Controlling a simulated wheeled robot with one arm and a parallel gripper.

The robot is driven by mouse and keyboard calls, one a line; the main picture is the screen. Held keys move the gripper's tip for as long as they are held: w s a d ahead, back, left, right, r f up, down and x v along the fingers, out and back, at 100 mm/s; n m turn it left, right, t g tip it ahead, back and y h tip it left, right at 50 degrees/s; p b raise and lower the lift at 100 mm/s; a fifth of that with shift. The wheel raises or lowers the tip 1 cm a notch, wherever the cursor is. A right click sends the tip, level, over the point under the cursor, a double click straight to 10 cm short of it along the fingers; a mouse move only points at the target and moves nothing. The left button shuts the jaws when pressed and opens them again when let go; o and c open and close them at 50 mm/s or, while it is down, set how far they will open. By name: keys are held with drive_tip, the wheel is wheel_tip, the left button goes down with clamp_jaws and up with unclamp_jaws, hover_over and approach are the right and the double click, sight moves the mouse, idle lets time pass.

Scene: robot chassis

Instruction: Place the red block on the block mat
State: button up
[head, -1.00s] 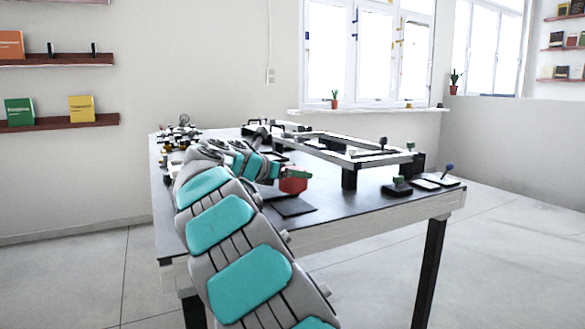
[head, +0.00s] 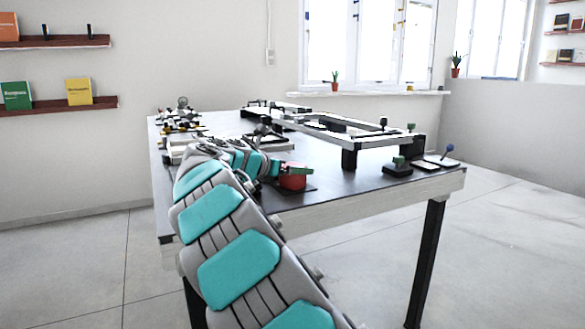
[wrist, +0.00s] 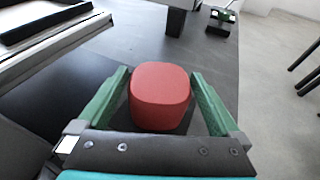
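The red block (head: 293,182) is at the near edge of the table, at the end of my arm. In the wrist view the red block (wrist: 160,95) sits between the two green fingers of my gripper (wrist: 161,76), with narrow gaps at its sides. My gripper (head: 292,169) is open around it, not visibly clamping it. The dark block mat (head: 309,188) shows as a thin strip beside and under the block in the head view. The block appears to rest on it; its underside is hidden.
A raised frame on dark legs (head: 345,136) stands behind the block. A dark base with a green knob (head: 398,168) lies to the right, beside a flat pad and a blue-knobbed stick (head: 447,151). Bare tabletop (head: 350,190) lies right of the mat.

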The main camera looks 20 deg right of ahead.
drive_tip(key=shift+a+r, duration=0.15)
drive_tip(key=shift+a, duration=0.1)
drive_tip(key=v, duration=1)
drive_tip(key=shift+s+a, duration=0.15)
drive_tip(key=shift+s+a+r, duration=0.2)
drive_tip(key=shift+s+a, duration=0.05)
drive_tip(key=shift+a, duration=0.2)
